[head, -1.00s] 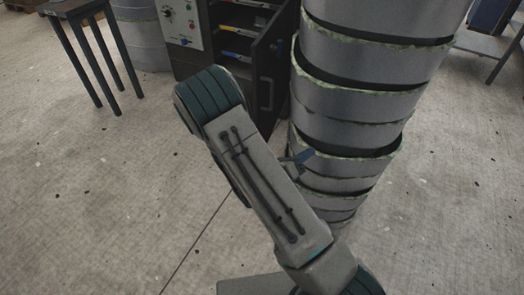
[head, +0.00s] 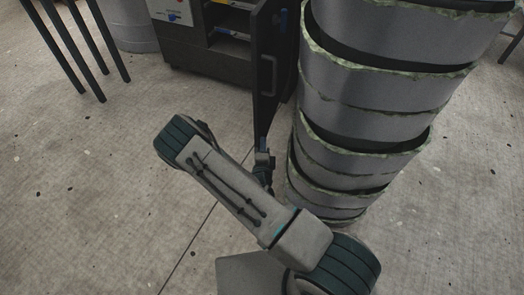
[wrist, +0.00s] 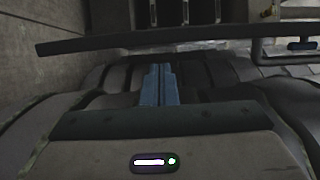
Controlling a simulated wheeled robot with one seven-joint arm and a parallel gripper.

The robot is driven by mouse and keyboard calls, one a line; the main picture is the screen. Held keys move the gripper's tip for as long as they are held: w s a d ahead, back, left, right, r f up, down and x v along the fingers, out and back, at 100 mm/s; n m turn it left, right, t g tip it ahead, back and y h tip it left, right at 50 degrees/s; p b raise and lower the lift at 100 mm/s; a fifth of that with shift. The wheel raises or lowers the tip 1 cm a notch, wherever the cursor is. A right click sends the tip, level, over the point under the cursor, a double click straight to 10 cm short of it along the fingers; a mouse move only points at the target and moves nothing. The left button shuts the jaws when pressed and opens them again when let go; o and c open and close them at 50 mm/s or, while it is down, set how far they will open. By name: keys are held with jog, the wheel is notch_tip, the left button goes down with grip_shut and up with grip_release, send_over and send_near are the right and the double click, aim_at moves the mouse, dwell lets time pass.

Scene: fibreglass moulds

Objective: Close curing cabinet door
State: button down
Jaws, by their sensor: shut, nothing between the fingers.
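The curing cabinet (head: 205,55) is a dark box at the top of the head view, with its shelves showing. Its dark door (head: 263,95) stands open, swung out toward me and seen nearly edge-on. A bar handle (head: 268,74) is on the door's right-hand face; it also shows in the wrist view (wrist: 285,52). My gripper (head: 264,168) is near the bottom of the door's near edge, partly hidden by my arm. In the wrist view its blue fingers (wrist: 158,82) are shut and empty, just below the door's long dark edge (wrist: 140,41). I cannot tell if they touch it.
A tall stack of grey ring-shaped moulds (head: 372,95) stands close to the right of the door and gripper. Dark table legs (head: 72,48) and a grey drum (head: 127,25) are at the upper left. The floor left of my arm is clear.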

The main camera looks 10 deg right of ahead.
jog(key=b+x, duration=0.1)
jog(key=x, duration=0.3)
jog(key=shift+w+d, duration=0.1)
jog(key=shift+w, duration=0.3)
